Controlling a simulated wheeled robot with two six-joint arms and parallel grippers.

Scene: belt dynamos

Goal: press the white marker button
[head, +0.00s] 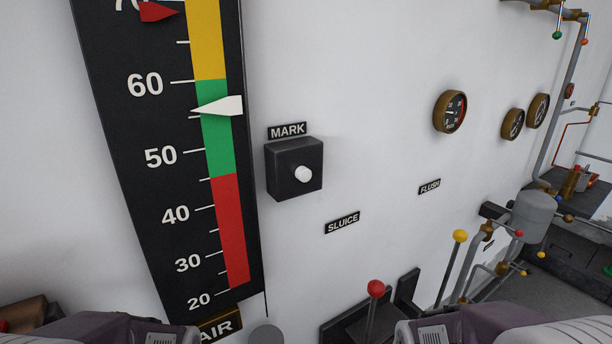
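The white marker button (303,174) is a small round knob on the front of a black box (285,182) fixed to the white wall. A black "MARK" label (287,131) sits just above the box. To its left is a tall black scale (130,120) with yellow, green and red bands. A white pointer (222,106) stands in the green band, between 50 and 60. A red pointer (158,11) stands near 70. Parts of my two arms show at the bottom edge, well below the button. Neither gripper is in view.
A red-knobbed lever (375,289) and a yellow-knobbed lever (460,237) stand out at lower right. Round gauges (450,111), pipes and a grey tank (534,214) are farther right. The wall space around the button box is clear, with "SLUICE" (342,222) and "FLUSH" (429,187) labels.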

